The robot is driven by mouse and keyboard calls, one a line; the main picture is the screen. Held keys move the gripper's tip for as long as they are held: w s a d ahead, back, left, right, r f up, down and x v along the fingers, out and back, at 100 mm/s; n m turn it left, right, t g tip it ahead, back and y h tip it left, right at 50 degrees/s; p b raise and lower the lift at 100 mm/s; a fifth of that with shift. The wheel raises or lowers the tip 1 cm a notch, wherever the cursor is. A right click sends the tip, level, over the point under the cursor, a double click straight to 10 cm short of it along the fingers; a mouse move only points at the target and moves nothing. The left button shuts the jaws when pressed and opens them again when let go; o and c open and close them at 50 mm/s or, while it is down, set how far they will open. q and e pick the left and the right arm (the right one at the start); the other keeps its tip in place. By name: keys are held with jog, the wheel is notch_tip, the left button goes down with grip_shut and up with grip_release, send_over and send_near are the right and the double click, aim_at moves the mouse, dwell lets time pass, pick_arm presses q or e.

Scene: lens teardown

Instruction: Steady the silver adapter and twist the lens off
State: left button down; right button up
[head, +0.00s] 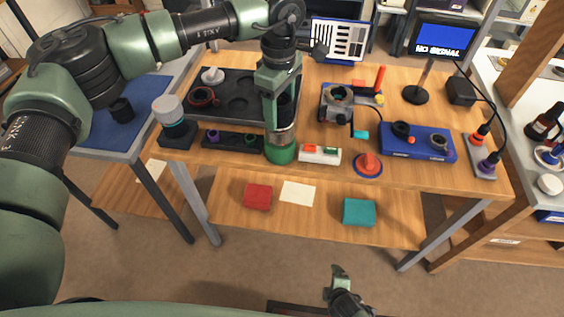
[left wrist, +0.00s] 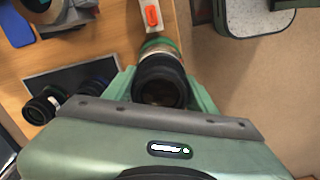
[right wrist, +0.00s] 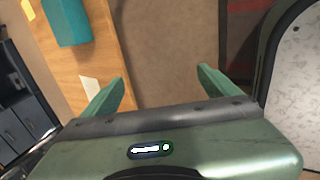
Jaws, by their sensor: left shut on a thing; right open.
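The lens is a black barrel (left wrist: 160,85) standing between my left fingers in the left wrist view. Beyond it are the silver adapter (left wrist: 157,47) and a green ring. In the head view my left gripper (head: 281,120) points down at the table's front edge, shut on the lens, with its fingers partly hiding the barrel. The silver adapter (head: 284,136) shows just below the fingertips, above a green base (head: 280,155). My right gripper (head: 341,282) is low in front of the table, far from the lens. It is open and empty in the right wrist view (right wrist: 160,85).
A red-and-white block (head: 320,154) and an orange-red knob (head: 368,164) sit right of the lens near the front edge. A dark tray (head: 235,82), a clamp fixture (head: 338,98) and a blue tray (head: 410,152) stand around it. Floor before the table is clear.

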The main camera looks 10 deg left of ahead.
jog(key=w+a+r+n+t, duration=0.2)
jog(key=w+a+r+n, duration=0.2)
jog(key=r, duration=0.3)
jog(key=w+a+r+n+t+y, duration=0.1)
jog(key=w+a+r+n, duration=0.25)
jog(key=r, duration=0.25)
jog(key=w+a+r+n+t, duration=0.25)
jog(key=w+a+r, duration=0.2)
jog(key=r, duration=0.25)
jog(key=a+r+n+t+y, duration=0.1)
jog(key=a+r+n+t, duration=0.15)
jog(key=r, duration=0.65)
jog(key=a+r+n+t, duration=0.15)
jog(key=r+n, duration=0.25)
jog(key=r, duration=0.4)
jog(key=a+r+n+t+y, duration=0.1)
jog(key=a+r+n+t, duration=0.2)
jog(key=r, duration=0.6)
jog(key=shift+n+g, duration=0.25)
jog(key=shift+g, duration=0.4)
jog(key=x, duration=1.2)
jog(key=shift+d+f, duration=0.15)
jog(key=shift+d, duration=0.15)
